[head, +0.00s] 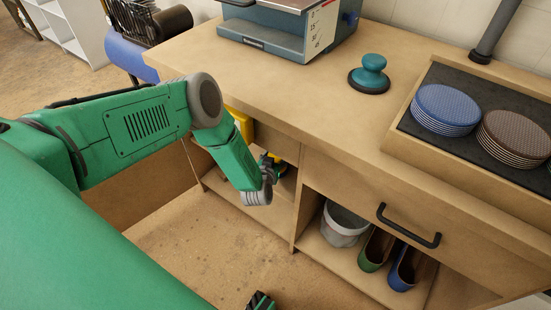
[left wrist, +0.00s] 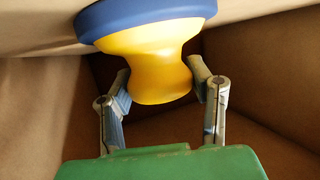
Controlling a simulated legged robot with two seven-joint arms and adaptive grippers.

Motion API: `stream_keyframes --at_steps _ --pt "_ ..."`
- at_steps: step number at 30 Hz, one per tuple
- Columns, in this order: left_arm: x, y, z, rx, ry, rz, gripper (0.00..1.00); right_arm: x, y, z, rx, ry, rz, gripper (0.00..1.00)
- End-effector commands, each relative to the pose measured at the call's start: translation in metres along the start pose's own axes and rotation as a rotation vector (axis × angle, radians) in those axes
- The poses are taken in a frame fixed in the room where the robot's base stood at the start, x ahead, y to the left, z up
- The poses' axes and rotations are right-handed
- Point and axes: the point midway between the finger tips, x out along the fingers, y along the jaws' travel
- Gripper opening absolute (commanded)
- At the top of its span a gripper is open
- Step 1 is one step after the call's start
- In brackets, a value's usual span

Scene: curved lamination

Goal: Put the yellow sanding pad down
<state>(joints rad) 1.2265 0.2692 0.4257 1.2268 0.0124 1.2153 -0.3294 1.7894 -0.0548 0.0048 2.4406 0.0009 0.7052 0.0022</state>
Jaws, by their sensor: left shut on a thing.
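The yellow sanding pad (left wrist: 152,62) has a waisted yellow grip and a blue disc (left wrist: 140,14). In the left wrist view the two fingers of my left gripper (left wrist: 162,86) are shut on its grip, one on each side. The disc points away from the gripper, at the top edge of the view. I cannot tell whether it touches the pale brown surface there. In the head view my left gripper (head: 271,168) is at the open front of the workbench, below the top. A bit of yellow shows there, and the arm hides most of the pad.
The workbench top (head: 300,95) has clear room in its middle. A teal knobbed pad (head: 371,73) stands there, near a blue-grey machine (head: 290,28) and a tray with blue discs (head: 446,106) and brown discs (head: 514,137). A bucket (head: 343,224) and shoes (head: 405,268) are below.

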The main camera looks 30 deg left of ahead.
Motion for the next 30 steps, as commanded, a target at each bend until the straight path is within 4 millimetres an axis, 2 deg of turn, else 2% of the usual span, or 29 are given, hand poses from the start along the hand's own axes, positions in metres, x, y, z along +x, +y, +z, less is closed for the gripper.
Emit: stream_keyframes --at_steps 1,2,14,17,24,30 --pt "-0.001 0.001 0.000 0.001 -0.002 0.000 0.57 0.000 0.000 0.000 0.000 0.000 0.000 0.40" --pt "-0.001 0.001 0.000 0.001 -0.002 -0.001 0.67 0.000 0.000 0.000 0.000 0.000 0.000 0.40" --pt "-0.006 0.002 0.000 0.002 -0.003 0.000 0.67 -0.003 0.000 0.000 0.000 0.000 0.000 0.40" --pt "-0.020 0.002 -0.001 0.002 -0.005 0.001 0.67 -0.009 0.000 0.000 0.000 0.000 0.000 0.40" --pt "-0.071 0.002 -0.002 0.003 -0.006 0.002 0.67 -0.029 0.000 -0.001 0.000 0.000 0.000 0.40" --pt "-0.106 0.003 -0.001 0.002 -0.004 0.002 0.67 -0.038 0.000 -0.002 0.000 0.000 0.000 0.40"
